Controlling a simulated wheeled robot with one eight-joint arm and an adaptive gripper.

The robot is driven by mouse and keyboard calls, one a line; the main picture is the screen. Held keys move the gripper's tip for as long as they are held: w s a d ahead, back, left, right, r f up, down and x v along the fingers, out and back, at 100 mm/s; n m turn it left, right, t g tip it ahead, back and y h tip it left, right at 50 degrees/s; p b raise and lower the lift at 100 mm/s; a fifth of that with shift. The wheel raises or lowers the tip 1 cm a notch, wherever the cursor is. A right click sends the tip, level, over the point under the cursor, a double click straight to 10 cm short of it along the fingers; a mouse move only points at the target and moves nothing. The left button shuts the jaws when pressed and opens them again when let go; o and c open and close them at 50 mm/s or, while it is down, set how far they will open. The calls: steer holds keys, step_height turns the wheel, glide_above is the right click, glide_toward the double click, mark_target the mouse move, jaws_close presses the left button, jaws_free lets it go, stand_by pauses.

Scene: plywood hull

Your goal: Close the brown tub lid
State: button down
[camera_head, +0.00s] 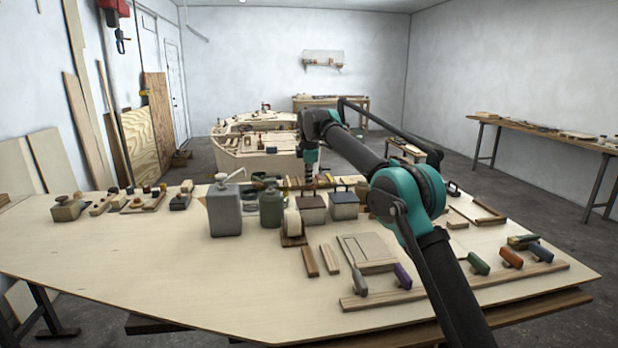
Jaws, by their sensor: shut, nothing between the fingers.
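The brown tub (313,215) is a small pale box with a dark brown top, standing near the middle of the workbench. Its lid (312,202) shows as a dark brown surface at the top; at this size I cannot tell whether it is fully down or partly raised. My gripper (311,181) points down just above and behind the brown tub, shut and empty. Its fingertips are small and partly lost against the things behind, so I cannot tell whether they touch the lid.
A grey metal can (224,212), a dark green can (271,207) and a cream roll (292,223) stand left of the tub. Wood strips (310,261) and a pale panel (366,250) lie in front. Coloured-handled tools lie at right. The bench's left front is clear.

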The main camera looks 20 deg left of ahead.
steer(key=shift+w+a+f, duration=0.25)
steer(key=shift+w+f, duration=0.15)
steer(key=shift+f, duration=0.15)
steer(key=shift+r, duration=0.15)
stand_by(0.4)
